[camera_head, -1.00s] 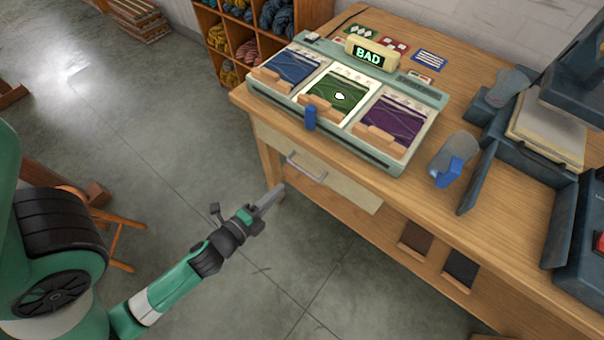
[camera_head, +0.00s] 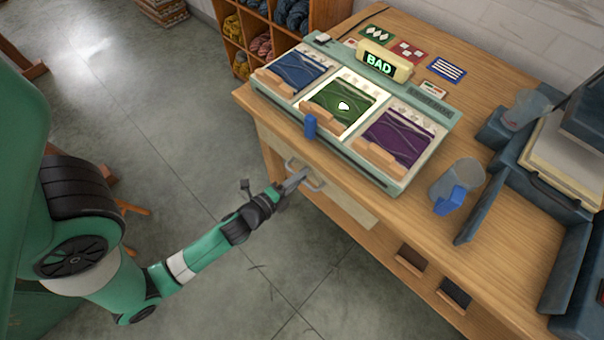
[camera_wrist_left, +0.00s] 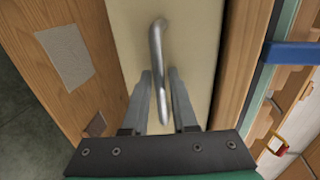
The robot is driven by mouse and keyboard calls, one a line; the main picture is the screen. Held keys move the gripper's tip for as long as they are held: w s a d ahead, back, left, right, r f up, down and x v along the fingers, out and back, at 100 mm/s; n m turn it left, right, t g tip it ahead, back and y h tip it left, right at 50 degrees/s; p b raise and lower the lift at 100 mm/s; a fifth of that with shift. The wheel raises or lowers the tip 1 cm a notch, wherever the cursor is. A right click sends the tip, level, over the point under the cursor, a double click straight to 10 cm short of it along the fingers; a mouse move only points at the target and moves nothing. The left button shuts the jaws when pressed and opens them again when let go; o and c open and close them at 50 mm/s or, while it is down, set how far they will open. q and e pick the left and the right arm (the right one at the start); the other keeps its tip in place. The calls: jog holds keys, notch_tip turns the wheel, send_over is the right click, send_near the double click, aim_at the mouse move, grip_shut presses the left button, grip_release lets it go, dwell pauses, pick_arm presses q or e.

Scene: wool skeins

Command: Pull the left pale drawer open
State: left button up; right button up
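The pale drawer front (camera_head: 348,206) is set in the wooden desk below its top edge and looks shut. It also shows in the left wrist view (camera_wrist_left: 197,40). Its grey metal bar handle (camera_head: 316,185) is at the drawer's left part. My left gripper (camera_head: 299,177) is at this handle. In the left wrist view the handle (camera_wrist_left: 157,45) runs between the two fingers of the gripper (camera_wrist_left: 161,75). The fingers are apart, with gaps showing beside the bar, so they look open around it. Whether either finger touches the bar is unclear. My right gripper is not in view.
The floor (camera_head: 200,130) left of the desk is clear.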

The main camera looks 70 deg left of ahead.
pick_arm(q)
grip_shut()
jog(key=shift+s, duration=0.1)
dwell(1.2)
